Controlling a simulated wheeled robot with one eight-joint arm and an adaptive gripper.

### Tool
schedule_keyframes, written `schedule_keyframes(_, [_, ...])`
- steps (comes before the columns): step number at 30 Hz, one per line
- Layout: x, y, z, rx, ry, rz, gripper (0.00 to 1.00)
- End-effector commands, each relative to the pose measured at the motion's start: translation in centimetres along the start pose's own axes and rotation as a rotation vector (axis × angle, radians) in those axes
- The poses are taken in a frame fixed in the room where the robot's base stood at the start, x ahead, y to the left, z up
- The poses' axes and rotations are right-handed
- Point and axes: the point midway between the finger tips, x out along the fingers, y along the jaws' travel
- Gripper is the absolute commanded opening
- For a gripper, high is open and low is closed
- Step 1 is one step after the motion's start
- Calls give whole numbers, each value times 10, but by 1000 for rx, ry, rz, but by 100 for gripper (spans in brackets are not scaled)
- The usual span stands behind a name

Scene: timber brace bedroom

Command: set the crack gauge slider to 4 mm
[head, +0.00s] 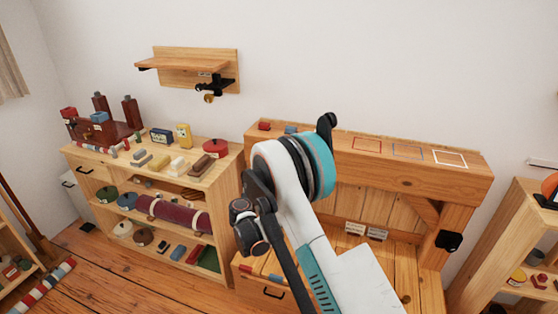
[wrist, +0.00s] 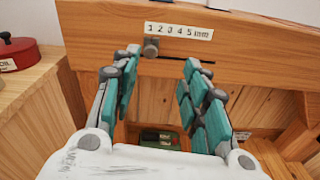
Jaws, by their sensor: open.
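The crack gauge is on the front of a wooden beam in the wrist view. Its white scale (wrist: 179,31) carries small digits and "mm". Below it runs a dark horizontal slot (wrist: 190,61). The grey slider knob (wrist: 151,47) stands at the slot's left part, under the scale's low end, left of the 4. My gripper (wrist: 161,64) is open, with one teal finger on each side of the knob in the picture. The knob looks closer to the left finger; contact cannot be told. In the head view my arm covers the gauge area.
The beam top (head: 330,140) bears red, blue and white outlined squares and small blocks. A shelf unit (head: 226,170) with many items stands left, another shelf (head: 505,215) right. A red pot (wrist: 16,52) is at the wrist view's left.

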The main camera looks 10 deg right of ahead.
Motion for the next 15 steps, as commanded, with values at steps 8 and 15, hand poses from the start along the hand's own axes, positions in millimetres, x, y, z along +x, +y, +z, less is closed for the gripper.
schedule_keyframes(8, [-2, 10, -27, -125, -54, 22, 41])
schedule_keyframes(15, [26, 9, -27, -127, -55, 20, 41])
